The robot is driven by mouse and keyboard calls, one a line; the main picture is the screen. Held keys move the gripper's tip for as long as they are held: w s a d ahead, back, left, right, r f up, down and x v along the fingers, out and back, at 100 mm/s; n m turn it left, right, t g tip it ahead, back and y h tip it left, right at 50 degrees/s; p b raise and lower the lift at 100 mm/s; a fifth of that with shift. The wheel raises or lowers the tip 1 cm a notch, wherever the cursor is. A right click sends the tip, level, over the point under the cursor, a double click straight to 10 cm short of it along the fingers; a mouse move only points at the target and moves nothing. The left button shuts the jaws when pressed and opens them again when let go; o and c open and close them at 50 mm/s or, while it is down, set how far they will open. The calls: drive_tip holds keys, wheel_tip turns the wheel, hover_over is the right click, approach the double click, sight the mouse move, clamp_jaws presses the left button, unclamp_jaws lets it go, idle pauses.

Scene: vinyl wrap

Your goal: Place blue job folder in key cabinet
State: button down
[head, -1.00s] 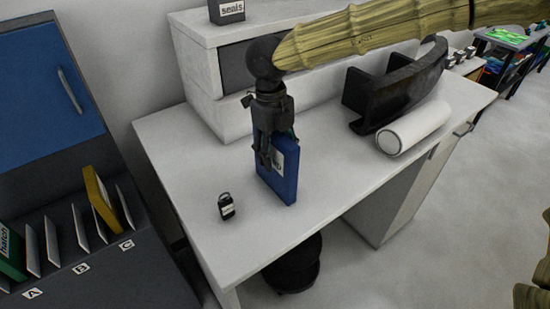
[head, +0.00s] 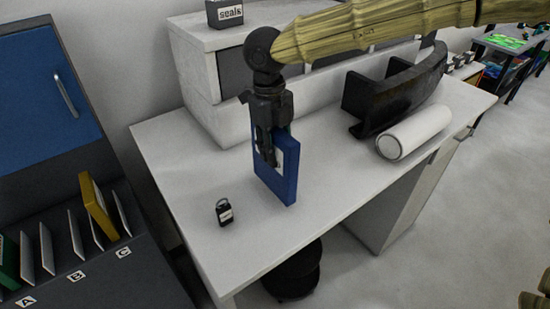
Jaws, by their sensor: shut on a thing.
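The blue job folder (head: 283,184) stands upright over the white desk, with a white label on its face partly covered by my fingers. My gripper (head: 268,150) comes down from above and is shut on the folder's upper left part. I cannot tell whether the folder's lower edge touches the desk. At the left is a dark cabinet (head: 150,268) with a blue door (head: 40,95) and a sloped rack of slots marked A, B and C; it looks like the key cabinet. A yellow folder (head: 97,205) stands near B and C, and a green one (head: 8,262) near A.
A small black padlock-like tag (head: 224,212) lies on the desk (head: 190,170) left of the folder. A white roll (head: 414,132) and a black curved holder (head: 400,95) are at the right. A box marked "seals" (head: 225,14) sits on the drawer unit behind.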

drive_tip(key=shift+s+r+b, duration=0.45)
drive_tip(key=shift+r, duration=0.2)
drive_tip(key=s+r+b, duration=0.1)
drive_tip(key=s+b, duration=0.3)
drive_tip(key=s, duration=1.1)
drive_tip(key=shift+r, duration=0.35)
drive_tip(key=shift+s, duration=0.15)
